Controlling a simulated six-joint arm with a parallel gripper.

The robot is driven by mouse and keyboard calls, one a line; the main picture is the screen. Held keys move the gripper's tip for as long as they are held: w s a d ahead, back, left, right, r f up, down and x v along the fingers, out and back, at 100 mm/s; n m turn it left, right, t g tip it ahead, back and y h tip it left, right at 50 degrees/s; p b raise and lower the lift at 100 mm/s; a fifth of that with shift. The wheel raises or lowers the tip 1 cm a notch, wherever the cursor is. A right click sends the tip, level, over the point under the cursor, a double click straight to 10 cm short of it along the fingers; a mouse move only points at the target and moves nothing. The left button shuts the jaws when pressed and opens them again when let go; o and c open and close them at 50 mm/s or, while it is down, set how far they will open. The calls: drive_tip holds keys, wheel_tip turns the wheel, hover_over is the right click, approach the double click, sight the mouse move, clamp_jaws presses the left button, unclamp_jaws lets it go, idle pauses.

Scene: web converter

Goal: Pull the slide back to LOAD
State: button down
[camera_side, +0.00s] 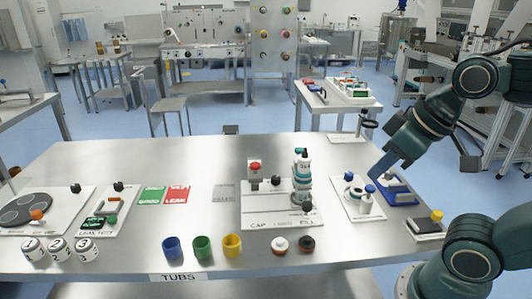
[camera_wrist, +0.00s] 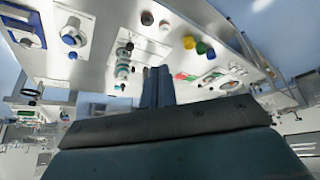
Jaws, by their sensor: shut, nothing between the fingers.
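My gripper (camera_side: 378,174) hangs at the right of the steel table, above and beside a white plate (camera_side: 342,184) bearing white parts with blue tops (camera_side: 363,200). In the wrist view, its two fingers (camera_wrist: 157,72) are together, with nothing seen between them. A blue tray (camera_side: 409,201) with a grey-white block lies just right of the plate. The white CAP / FILL station (camera_side: 258,217) stands left of it, with a green-and-white upright unit (camera_side: 302,178). I cannot tell which part is the slide, and no LOAD mark is legible.
Blue (camera_side: 171,249), green (camera_side: 202,247) and yellow (camera_side: 232,246) tubs stand along the front edge. A red-topped and a black-topped piece are near the station. A dark block with a yellow knob (camera_side: 437,215) is at the right edge. The table's back middle is clear.

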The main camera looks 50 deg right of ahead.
idle(0.4)
drive_tip(key=c, duration=1.1)
unclamp_jaws()
drive_tip(key=shift+w, duration=0.25)
drive_tip(key=shift+w+d+r, duration=0.1)
drive_tip(key=shift+w+d, duration=0.05)
drive_tip(key=shift+w, duration=0.15)
drive_tip(key=m+g, duration=0.6)
hover_over(307, 203)
wheel_tip(307, 203, down, 13)
drive_tip(key=shift+s, duration=0.1)
wheel_tip(307, 203, down, 14)
